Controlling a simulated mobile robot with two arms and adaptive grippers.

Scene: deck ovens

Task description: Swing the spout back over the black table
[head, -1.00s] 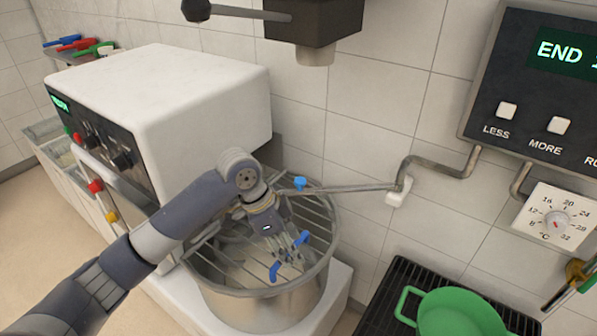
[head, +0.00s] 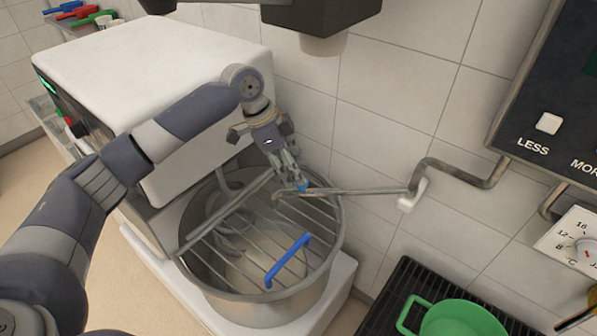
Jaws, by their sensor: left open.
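The spout (head: 365,191) is a thin grey metal pipe. It runs left from a white wall bracket (head: 411,196) and its bent end hangs over the mixer bowl (head: 262,310). A small blue knob (head: 303,186) sits near the spout's end. My left gripper (head: 290,186) is open, with its fingertips right at the blue knob and pipe end; I cannot tell whether they touch. The black table (head: 385,297) has a slatted top and stands at the lower right, apart from the spout's end. My right gripper is not in view.
The bowl has a wire guard with a blue handle (head: 287,260); pale dough shows below. The white mixer body (head: 170,75) stands behind my arm. A green pot (head: 460,318) sits on the black table. A dark control panel (head: 540,85) hangs at right.

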